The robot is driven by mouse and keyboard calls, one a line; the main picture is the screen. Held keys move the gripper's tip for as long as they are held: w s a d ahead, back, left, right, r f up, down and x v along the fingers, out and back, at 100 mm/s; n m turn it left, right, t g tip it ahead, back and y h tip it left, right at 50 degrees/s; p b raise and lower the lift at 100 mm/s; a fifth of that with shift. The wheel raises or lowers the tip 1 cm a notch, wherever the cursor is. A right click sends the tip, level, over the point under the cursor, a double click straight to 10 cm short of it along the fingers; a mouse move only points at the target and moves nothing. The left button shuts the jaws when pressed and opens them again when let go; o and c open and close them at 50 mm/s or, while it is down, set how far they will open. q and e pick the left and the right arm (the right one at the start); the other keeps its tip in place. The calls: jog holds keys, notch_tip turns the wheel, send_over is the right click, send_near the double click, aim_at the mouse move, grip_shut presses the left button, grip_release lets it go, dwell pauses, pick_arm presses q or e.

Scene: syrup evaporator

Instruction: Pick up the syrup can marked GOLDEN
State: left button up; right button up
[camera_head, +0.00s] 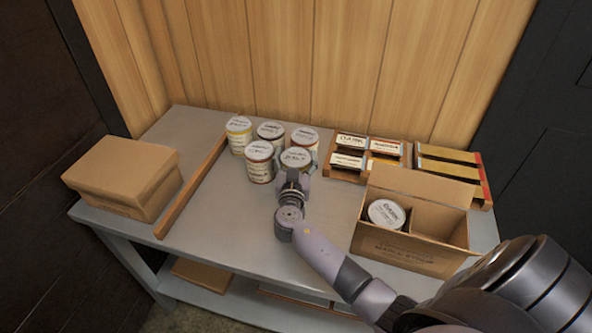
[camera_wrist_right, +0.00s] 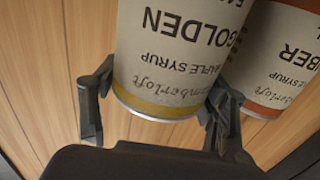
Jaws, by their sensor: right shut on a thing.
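The syrup can marked GOLDEN (camera_wrist_right: 178,50) fills the middle of the right wrist view. It is pale with a gold band at one end, and its label appears upside down. My right gripper (camera_wrist_right: 160,108) is shut on it, one finger on each side. In the head view my right gripper (camera_head: 295,178) is at the front right can of a group, whose white lid (camera_head: 296,157) shows above the fingers. I cannot tell whether the can is clear of the table. My left gripper is not in view.
An AMBER can (camera_wrist_right: 275,60) is close beside the held can. Other cans (camera_head: 260,163) stand to the left and behind. An open carton (camera_head: 400,250) holding a white-lidded can stands right. Label racks (camera_head: 407,155) are behind it. A wooden strip (camera_head: 190,190) and closed box (camera_head: 120,172) are left.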

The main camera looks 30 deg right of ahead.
jog(key=c, duration=0.9)
jog(key=shift+r, duration=0.15)
jog(key=shift+c, duration=0.4)
